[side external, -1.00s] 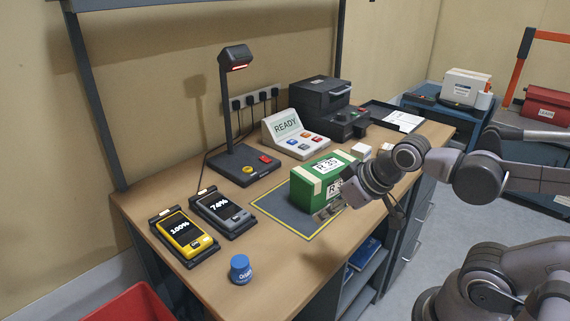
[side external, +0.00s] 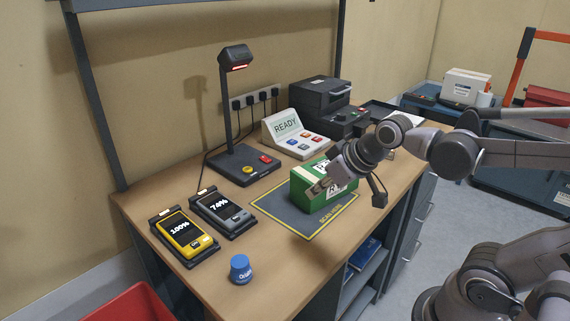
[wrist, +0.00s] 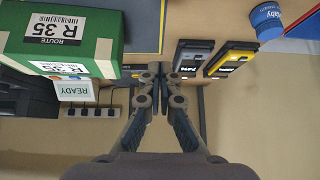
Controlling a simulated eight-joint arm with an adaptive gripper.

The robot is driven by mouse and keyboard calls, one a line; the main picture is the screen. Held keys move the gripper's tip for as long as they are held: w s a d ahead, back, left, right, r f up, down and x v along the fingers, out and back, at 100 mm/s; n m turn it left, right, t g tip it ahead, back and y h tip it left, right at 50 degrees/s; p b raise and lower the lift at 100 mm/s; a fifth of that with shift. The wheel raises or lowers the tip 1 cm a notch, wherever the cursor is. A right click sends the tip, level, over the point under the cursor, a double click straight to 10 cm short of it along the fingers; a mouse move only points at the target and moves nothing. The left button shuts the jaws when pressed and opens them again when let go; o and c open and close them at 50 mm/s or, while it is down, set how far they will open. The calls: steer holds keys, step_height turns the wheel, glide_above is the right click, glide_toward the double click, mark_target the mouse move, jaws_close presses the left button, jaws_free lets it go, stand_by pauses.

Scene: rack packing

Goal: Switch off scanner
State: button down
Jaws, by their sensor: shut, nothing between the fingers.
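The scanner (side external: 238,62) is a black head on a post, with a red lit strip on its face. Its black base (side external: 243,168) carries a red button (side external: 265,158) and a yellow button (side external: 247,170). My gripper (side external: 316,188) is shut and empty. In the side view it is in front of the green box, to the right of and nearer than the scanner base. Its closed fingertips also show in the wrist view (wrist: 160,70). I cannot make out the scanner's buttons in the wrist view.
A green box (side external: 311,200) labelled R 35 stands on the scan mat (side external: 285,215). A READY panel (side external: 287,126) and black printer (side external: 318,101) stand behind. Yellow (side external: 184,233) and grey (side external: 222,211) handhelds and a blue tub (side external: 241,269) are at the left and front.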

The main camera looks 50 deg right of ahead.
steer(key=w+d+t, duration=0.1)
steer(key=w+d, duration=0.6)
steer(key=w, duration=0.4)
steer(key=w+d+r+t, duration=0.1)
steer(key=w+d, duration=0.7)
steer(key=w, duration=0.3)
steer(key=shift+w+d+t, duration=0.3)
steer(key=shift+w+t, duration=0.05)
steer(key=shift+t, duration=0.05)
glide_above(268, 160)
step_height(268, 160, down, 6)
steer(key=shift+f, duration=0.15)
step_height(268, 160, down, 2)
steer(key=shift+f, duration=0.9)
